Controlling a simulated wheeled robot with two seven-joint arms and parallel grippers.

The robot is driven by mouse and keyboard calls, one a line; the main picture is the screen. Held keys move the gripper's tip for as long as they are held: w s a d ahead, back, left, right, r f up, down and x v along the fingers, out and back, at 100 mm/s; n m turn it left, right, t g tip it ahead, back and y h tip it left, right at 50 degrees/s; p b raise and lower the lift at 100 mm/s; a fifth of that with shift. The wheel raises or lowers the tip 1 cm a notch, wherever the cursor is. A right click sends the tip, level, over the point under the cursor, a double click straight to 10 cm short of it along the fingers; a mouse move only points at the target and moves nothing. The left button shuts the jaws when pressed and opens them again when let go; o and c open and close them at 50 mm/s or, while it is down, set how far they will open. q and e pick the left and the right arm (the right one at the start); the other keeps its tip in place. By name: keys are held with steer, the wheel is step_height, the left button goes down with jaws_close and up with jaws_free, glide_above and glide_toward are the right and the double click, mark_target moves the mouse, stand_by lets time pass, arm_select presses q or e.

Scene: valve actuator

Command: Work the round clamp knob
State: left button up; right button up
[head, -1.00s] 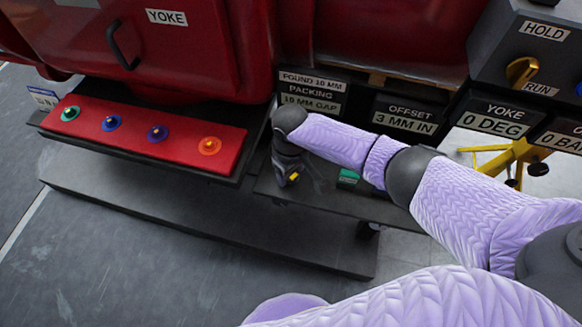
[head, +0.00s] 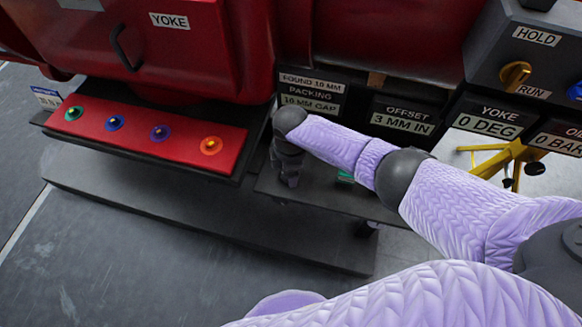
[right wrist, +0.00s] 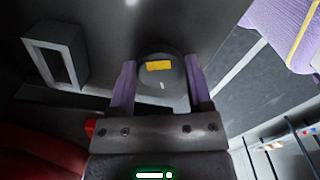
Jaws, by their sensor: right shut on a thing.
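The round clamp knob (right wrist: 162,92) is a dark grey disc with a yellow mark on its face, seen in the right wrist view. My right gripper (right wrist: 160,88) has a finger on each side of it and is shut on it. In the head view, my right gripper (head: 287,180) points down at the dark shelf, below the packing labels. My own wrist hides the knob there. My left gripper is not in view.
A red strip (head: 75,128) with several coloured buttons lies left of my right gripper. A small green item (head: 345,177) sits right of it on the shelf (head: 325,193). A grey rectangular frame (right wrist: 57,62) stands left of the knob in the right wrist view.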

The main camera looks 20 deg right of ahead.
steer(key=shift+n, duration=1)
steer(key=n, duration=0.3)
steer(key=shift+n, duration=0.3)
steer(key=n, duration=0.2)
steer(key=shift+w+n, duration=0.1)
steer(key=shift+n, duration=0.2)
arm_select(q)
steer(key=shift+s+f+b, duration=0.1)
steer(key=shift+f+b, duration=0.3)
steer(key=shift+b, duration=0.05)
arm_select(e)
steer(key=shift+n, duration=1.8)
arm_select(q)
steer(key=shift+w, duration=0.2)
arm_select(e)
steer(key=o, duration=1)
steer(key=shift+o, duration=1.1)
steer(key=shift+a, duration=0.1)
steer(key=shift+o, duration=0.3)
